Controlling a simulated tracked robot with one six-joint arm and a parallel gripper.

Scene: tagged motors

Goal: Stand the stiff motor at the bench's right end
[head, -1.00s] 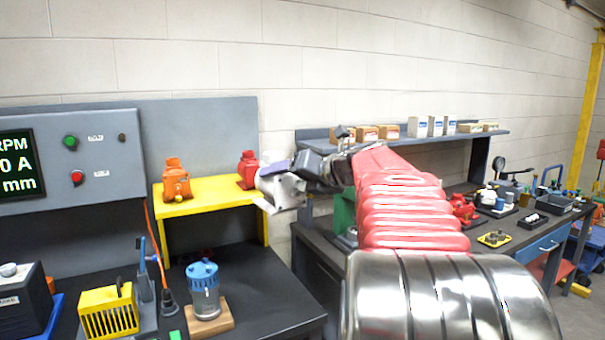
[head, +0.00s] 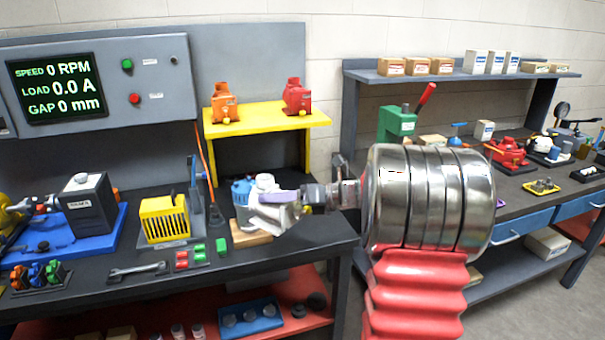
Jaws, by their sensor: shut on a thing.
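A motor with a blue cap (head: 241,189) stands on a small wooden board (head: 252,238) near the right end of the dark bench (head: 318,240). My white and grey gripper (head: 262,205) comes in from the right and is shut on this motor, hiding most of its body. An orange motor (head: 224,104) and a red motor (head: 297,98) stand upright on the yellow shelf (head: 265,117) above the bench. I cannot tell from the view which motor is the stiff one.
The control panel's screen (head: 57,87) reads 0 RPM, 0.0 A and 0 mm. A yellow slotted box (head: 164,218), a wrench (head: 138,269) and red and green blocks (head: 190,258) lie left of the board. A second bench (head: 520,180) stands right, beyond a gap.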

